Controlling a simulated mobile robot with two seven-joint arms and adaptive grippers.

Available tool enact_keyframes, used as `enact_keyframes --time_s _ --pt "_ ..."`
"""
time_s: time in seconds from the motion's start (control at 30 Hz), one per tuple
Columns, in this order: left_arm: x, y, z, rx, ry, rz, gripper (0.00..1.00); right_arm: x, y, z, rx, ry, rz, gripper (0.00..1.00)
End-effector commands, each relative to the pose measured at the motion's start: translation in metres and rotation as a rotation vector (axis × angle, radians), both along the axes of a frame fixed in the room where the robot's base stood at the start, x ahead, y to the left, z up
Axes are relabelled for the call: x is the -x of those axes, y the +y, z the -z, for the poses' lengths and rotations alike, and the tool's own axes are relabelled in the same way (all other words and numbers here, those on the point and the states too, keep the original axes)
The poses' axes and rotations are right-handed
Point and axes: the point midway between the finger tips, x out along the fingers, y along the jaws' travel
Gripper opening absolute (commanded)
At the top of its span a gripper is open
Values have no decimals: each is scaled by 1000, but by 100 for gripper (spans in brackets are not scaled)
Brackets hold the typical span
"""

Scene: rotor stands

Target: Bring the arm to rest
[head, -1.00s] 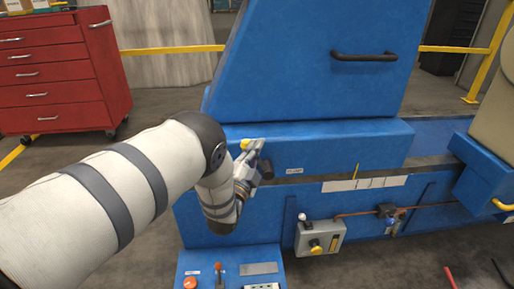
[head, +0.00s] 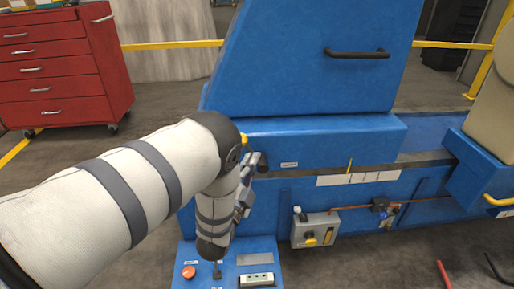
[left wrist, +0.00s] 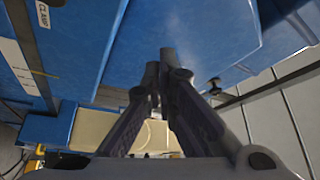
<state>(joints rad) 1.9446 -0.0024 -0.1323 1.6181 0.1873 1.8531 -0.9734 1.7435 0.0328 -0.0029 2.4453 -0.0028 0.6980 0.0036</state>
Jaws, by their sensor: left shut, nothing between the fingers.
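My left arm reaches in from the left in the head view, bent at the elbow. My left gripper (head: 256,162) is at the front face of the blue machine (head: 300,75), close to its ledge. In the left wrist view its dark fingers (left wrist: 160,68) are together at the tips with nothing between them. I cannot tell from the head view whether it touches the machine. My right gripper is in neither view.
A control panel (head: 255,259) with an orange button stands below my left forearm. A grey box with a yellow knob (head: 315,230) is on the machine's lower front. A red tool cabinet (head: 60,75) stands at the back left. A yellow rail (head: 175,46) runs behind.

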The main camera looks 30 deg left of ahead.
Motion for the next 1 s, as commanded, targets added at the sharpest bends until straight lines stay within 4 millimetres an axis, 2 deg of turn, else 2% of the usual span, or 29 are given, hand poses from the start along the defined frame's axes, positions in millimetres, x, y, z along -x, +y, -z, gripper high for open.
enact_keyframes --time_s 0.13,0.57,0.67,0.77,0.8,0.87,0.9,0.97,1.0 --pt "8 -1 2 0 1 0 0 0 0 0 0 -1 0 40" --pt "8 -1 3 2 3 0 0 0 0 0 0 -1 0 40" --pt "19 0 23 75 111 -1 0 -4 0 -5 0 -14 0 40" --pt "64 0 79 283 402 -29 0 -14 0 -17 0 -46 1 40" --pt "93 -3 104 388 542 -59 0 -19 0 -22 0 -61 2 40" --pt "144 -9 134 535 739 -123 0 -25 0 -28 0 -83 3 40" --pt "180 -14 150 627 863 -177 0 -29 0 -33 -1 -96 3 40" --pt "238 -23 165 749 1034 -271 0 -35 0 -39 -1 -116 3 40" --pt "277 -30 170 822 1141 -341 0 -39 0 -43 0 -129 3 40"
